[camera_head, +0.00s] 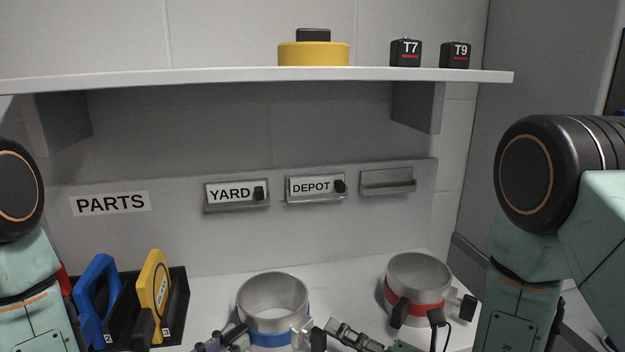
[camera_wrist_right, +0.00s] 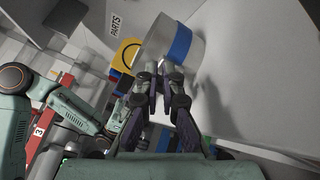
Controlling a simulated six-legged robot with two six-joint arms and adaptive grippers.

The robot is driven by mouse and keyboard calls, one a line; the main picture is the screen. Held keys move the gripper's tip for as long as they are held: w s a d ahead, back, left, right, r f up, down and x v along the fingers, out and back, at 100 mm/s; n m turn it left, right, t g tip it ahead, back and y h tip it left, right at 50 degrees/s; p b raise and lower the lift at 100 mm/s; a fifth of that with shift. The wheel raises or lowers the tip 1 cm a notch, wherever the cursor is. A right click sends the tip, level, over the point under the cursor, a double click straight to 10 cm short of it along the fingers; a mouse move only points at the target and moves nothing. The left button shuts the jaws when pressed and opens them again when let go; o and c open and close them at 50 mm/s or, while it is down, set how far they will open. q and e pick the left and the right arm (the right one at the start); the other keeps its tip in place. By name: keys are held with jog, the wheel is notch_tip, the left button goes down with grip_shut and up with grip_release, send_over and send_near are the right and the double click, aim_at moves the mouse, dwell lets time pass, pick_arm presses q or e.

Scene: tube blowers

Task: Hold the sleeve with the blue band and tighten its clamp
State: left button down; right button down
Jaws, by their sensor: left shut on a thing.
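The sleeve with the blue band (camera_head: 272,338) is a short, open-topped metal cylinder standing upright at the front middle of the worktop. It also shows in the right wrist view (camera_wrist_right: 181,44), ahead of the fingers. Its clamp (camera_head: 301,326) with a black knob (camera_head: 318,339) is on its right side. My left gripper (camera_head: 228,337) is shut on the sleeve's dark handle at its left side. My right gripper (camera_head: 336,328) is just right of the knob, and also shows in the wrist view (camera_wrist_right: 158,72). Its fingers are close together there; whether they touch the knob is unclear.
A similar sleeve with a red band (camera_head: 414,304) stands behind right. A black rack (camera_head: 180,300) with blue (camera_head: 92,290) and yellow (camera_head: 150,285) pieces is at left. A panel with YARD (camera_head: 229,193) and DEPOT (camera_head: 309,187) labels is behind. A shelf (camera_head: 200,81) overhangs.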

jog(key=shift+f, duration=0.4)
jog(key=shift+w+d+f, duration=0.15)
jog(key=shift+w+f, duration=0.05)
jog(key=shift+w+d+f, duration=0.1)
jog(key=shift+f, duration=0.05)
jog(key=shift+w+f, duration=0.1)
jog(key=shift+f, duration=0.2)
jog(key=shift+d, duration=0.1)
jog(key=shift+w+d, duration=0.25)
jog(key=shift+w, duration=0.05)
jog(key=v, duration=0.6)
dwell(0.4)
